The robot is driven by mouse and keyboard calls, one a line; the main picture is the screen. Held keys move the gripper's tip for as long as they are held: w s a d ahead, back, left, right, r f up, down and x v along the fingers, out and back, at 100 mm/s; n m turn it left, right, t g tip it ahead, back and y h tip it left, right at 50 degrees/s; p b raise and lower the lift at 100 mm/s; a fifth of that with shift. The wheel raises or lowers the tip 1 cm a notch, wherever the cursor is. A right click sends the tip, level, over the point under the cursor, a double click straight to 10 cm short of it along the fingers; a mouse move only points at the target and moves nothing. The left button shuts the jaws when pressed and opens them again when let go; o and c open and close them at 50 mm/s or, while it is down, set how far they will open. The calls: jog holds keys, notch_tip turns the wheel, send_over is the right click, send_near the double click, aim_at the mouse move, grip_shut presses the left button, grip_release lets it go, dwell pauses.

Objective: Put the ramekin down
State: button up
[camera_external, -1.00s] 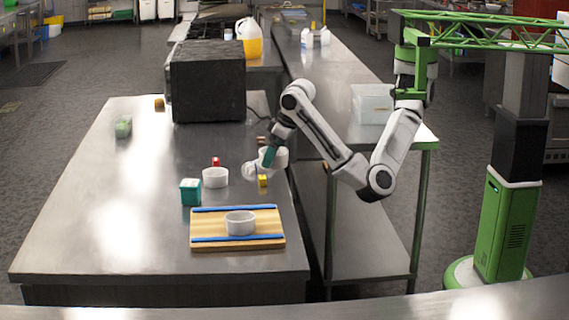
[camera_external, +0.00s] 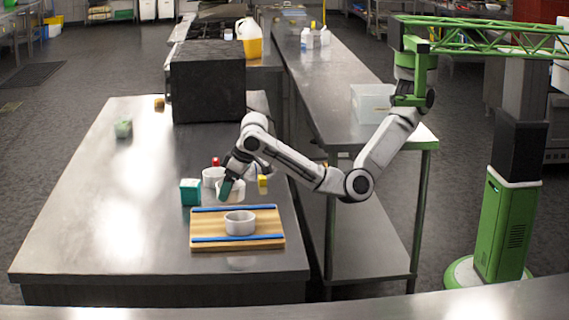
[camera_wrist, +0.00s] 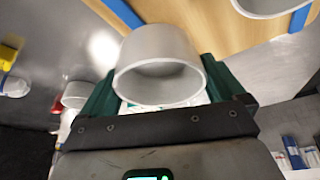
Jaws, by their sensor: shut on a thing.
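My gripper (camera_external: 227,189) is shut on a white ramekin (camera_external: 237,189), with a green finger on each side. In the wrist view the held ramekin (camera_wrist: 158,52) fills the middle, tilted so its opening faces the camera. It hangs above the counter, just behind the wooden board (camera_external: 268,229). A second white ramekin (camera_external: 240,224) stands upright on the board between two blue strips. A third ramekin (camera_external: 211,177) stands on the counter behind my gripper, partly hidden.
A teal box (camera_external: 190,192) stands close left of my gripper. A yellow block (camera_external: 263,181) and a red item (camera_external: 215,162) lie nearby. A black oven-like box (camera_external: 207,85) stands at the back. The counter's left side is mostly clear.

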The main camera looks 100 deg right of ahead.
aim_at(230, 198)
jog(key=shift+w+f, duration=0.2)
jog(key=shift+f, duration=1.6)
jog(key=shift+f, duration=0.2)
jog(key=o, duration=0.8)
jog(key=shift+r, duration=0.1)
jog(key=v, duration=1.2)
jog(key=shift+r, duration=0.1)
